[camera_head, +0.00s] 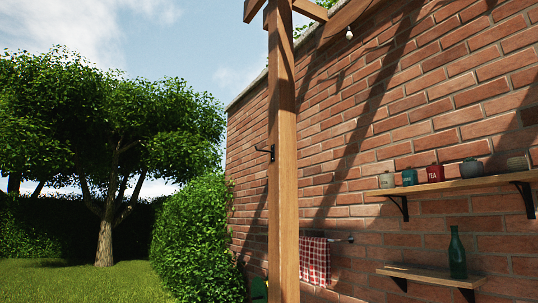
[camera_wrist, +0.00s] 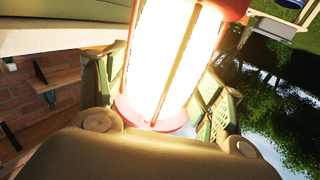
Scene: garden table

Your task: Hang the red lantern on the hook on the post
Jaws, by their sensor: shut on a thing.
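The wooden post (camera_head: 283,170) stands upright near the middle of the head view. A small dark hook (camera_head: 265,152) juts from its left side, and nothing hangs on it. In the wrist view, the red lantern (camera_wrist: 172,55) glows bright white-yellow between red rims. My gripper (camera_wrist: 163,88) is shut on it, with one green-padded finger on each side. The lantern's far end is cut off by the frame, and its handle is not clearly visible. Neither lantern nor gripper shows in the head view.
A brick wall (camera_head: 370,110) runs behind the post. At right, an upper shelf (camera_head: 465,187) holds several jars, and a lower shelf (camera_head: 425,276) holds a green bottle (camera_head: 457,255). A checked towel (camera_head: 314,262) hangs on a rail just right of the post. Open space lies left of the hook.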

